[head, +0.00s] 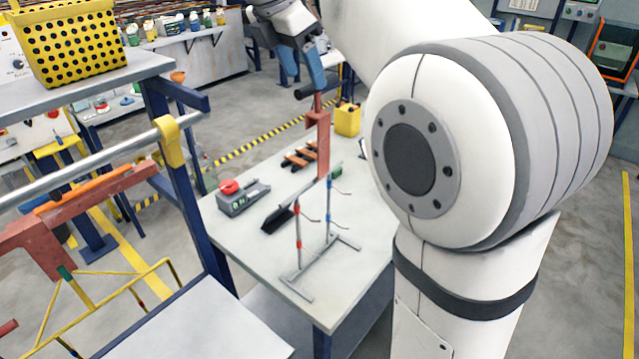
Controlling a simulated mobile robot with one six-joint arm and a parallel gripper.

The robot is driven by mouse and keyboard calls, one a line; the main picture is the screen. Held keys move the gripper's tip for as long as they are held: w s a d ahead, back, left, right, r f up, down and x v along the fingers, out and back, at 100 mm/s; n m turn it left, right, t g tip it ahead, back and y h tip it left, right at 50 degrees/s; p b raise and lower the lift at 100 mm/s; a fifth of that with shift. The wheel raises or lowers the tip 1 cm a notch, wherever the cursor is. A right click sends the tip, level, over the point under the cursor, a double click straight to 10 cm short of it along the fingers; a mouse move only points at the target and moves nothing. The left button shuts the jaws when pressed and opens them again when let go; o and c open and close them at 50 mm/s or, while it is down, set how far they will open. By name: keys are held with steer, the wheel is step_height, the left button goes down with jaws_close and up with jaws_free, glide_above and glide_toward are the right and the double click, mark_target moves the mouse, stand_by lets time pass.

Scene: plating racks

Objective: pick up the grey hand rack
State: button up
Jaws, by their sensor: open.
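The grey hand rack (297,262) stands upright on the pale table, on two grey feet. Its thin posts carry red and blue bands and small side hooks. A red-brown hook piece (318,131) rises at its top, with a narrow upper end. My gripper (316,86), with blue fingers, is open at that upper end, at the top centre of the head view. Its fingers overlap the top of the piece in the picture. I cannot tell whether they touch it or surround it.
The table (372,262) also bears a grey box with a red button (236,197), a black brush (278,219), brown-and-black tools (300,158) and a yellow container (347,119). A blue post (181,185) stands between.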

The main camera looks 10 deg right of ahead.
mark_target(317, 113)
steer(key=shift+d+f, duration=0.15)
steer(key=shift+f, duration=0.35)
steer(key=shift+d+x, duration=0.2)
steer(key=shift+x, duration=2.95)
steer(key=shift+w, duration=0.15)
steer(key=shift+r, duration=0.1)
jaws_close()
